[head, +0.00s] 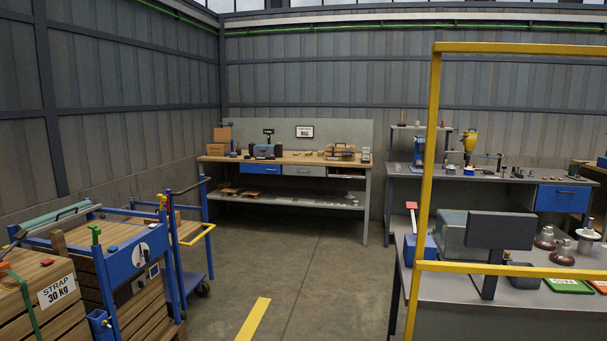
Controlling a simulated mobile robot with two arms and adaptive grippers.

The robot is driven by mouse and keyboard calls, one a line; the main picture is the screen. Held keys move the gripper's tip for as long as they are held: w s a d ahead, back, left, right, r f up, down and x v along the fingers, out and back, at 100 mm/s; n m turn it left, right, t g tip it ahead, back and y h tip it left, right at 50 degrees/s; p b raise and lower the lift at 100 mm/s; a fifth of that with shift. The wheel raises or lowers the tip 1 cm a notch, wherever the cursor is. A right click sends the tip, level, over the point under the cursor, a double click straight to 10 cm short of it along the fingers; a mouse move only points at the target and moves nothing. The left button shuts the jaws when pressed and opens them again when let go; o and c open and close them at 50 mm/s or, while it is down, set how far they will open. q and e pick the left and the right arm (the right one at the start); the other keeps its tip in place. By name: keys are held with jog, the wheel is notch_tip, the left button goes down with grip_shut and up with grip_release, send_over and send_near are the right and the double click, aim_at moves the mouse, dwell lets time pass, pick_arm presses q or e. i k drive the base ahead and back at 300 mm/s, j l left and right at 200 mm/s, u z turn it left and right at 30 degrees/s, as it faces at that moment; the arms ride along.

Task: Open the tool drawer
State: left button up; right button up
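Several closed-looking drawers show in the head view. A blue drawer (260,169) and a grey drawer (304,171) sit side by side under the wooden top of the workbench (225,158) at the back wall. Another blue drawer (563,198) with a dark handle hangs under the grey bench (415,172) at the right. I cannot tell from the picture which one is the tool drawer. Neither of my grippers is in view.
Strapped wooden crates (35,302) and a blue cart (188,232) stand at the left. A yellow frame (431,150) rises before a grey table (455,305) with a monitor (499,231) at the right. The floor (300,265) between is clear, with a yellow stripe (254,318).

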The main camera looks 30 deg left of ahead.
aim_at(310, 171)
jog(key=i+j+u, duration=0.25)
jog(key=i, duration=0.15)
jog(key=i+u, duration=0.5)
jog(key=i, duration=4.5)
jog(key=j+u, duration=0.05)
jog(key=j, duration=0.1)
